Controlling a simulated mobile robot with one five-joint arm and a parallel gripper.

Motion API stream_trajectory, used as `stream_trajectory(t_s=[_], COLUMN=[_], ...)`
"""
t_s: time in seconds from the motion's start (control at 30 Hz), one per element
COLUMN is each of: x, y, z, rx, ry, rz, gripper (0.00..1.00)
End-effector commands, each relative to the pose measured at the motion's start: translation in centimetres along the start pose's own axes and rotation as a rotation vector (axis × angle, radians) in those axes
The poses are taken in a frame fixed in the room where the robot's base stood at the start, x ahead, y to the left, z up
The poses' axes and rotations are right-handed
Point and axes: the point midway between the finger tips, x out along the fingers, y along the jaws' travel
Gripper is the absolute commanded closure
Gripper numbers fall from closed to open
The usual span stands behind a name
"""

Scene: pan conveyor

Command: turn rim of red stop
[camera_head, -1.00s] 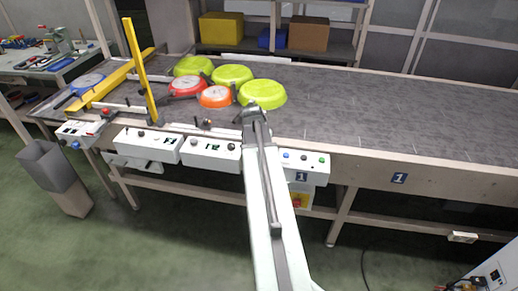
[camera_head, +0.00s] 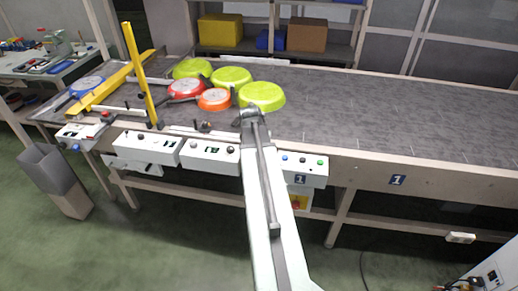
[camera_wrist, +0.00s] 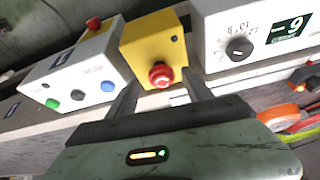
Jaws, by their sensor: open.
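The red stop (camera_wrist: 161,75) is a round red knob on the face of a yellow box (camera_wrist: 150,42) in the wrist view. My gripper (camera_wrist: 163,84) is open, with one finger on each side of the knob in the picture. I cannot tell whether the fingers touch its rim. In the head view my gripper (camera_head: 250,114) is over the conveyor's front edge, and my arm seems to hide this stop.
A white panel with a dial (camera_wrist: 239,48) and a white box with green, black and blue buttons (camera_wrist: 78,80) flank the yellow box. Several pans, including a green one (camera_head: 262,95), lie on the conveyor (camera_head: 400,120). Its right part is clear.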

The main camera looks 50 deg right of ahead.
Motion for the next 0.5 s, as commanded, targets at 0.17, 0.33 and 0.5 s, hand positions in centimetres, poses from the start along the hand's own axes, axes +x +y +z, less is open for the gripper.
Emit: stream_trajectory(t_s=[0.17,0.33,0.5], x=[-4.4,-6.5,-6.3], y=[0.1,0.2,0.2], z=[-0.2,-0.1,0.0], rx=[0.0,-0.001,0.0], ry=[0.0,0.001,0.001], rz=[0.0,0.001,0.001], gripper=[0.41,0.41,0.41])
